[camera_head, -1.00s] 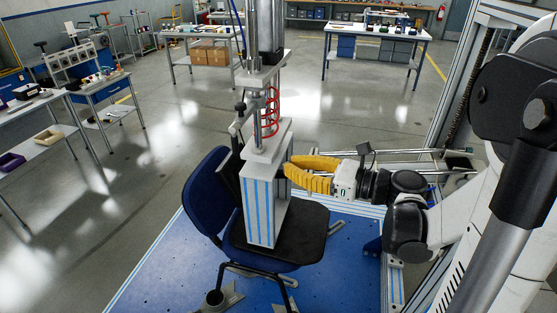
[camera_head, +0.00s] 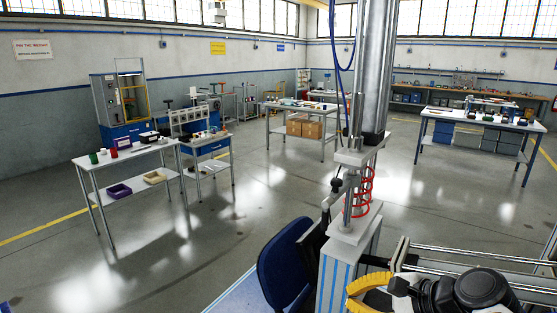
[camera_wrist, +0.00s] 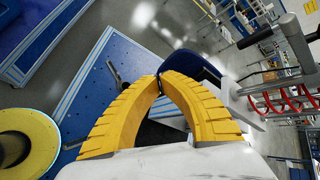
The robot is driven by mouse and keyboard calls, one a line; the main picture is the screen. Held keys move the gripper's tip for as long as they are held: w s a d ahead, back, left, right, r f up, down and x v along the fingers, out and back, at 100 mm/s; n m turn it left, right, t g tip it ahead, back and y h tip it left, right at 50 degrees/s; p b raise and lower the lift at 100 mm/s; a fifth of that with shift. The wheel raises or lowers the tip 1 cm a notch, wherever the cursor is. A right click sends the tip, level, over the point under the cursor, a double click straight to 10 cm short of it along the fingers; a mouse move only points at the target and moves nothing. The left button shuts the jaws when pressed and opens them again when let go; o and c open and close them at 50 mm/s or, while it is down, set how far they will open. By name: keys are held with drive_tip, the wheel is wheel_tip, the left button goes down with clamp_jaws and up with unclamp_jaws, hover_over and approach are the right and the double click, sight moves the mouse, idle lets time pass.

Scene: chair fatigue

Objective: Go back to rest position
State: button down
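My gripper (camera_wrist: 161,82) shows large in the wrist view, its two ribbed yellow fingers arched together with tips meeting and nothing seen between them. In the head view my gripper (camera_head: 352,292) is at the bottom edge, partly cut off, right beside the blue-striped block (camera_head: 334,270) of the test rig. A blue office chair (camera_head: 285,263) stands left of the block; its backrest shows, its seat is below the head picture. In the wrist view the chair (camera_wrist: 190,62) lies behind the fingers.
The rig's vertical column (camera_head: 373,70) and red coiled hose (camera_head: 364,190) rise close by. Horizontal rails (camera_head: 470,257) run at the right. A blue platform (camera_wrist: 110,85) lies below. Workbenches (camera_head: 130,155) stand farther off, with open floor between.

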drive_tip(key=s+d+f+n+g+h+b, duration=0.1)
drive_tip(key=s+n+h, duration=0.6)
drive_tip(key=n, duration=1)
drive_tip(key=shift+s+d+f+b, duration=0.8)
drive_tip(key=shift+s+f, duration=0.35)
drive_tip(key=shift+s, duration=0.25)
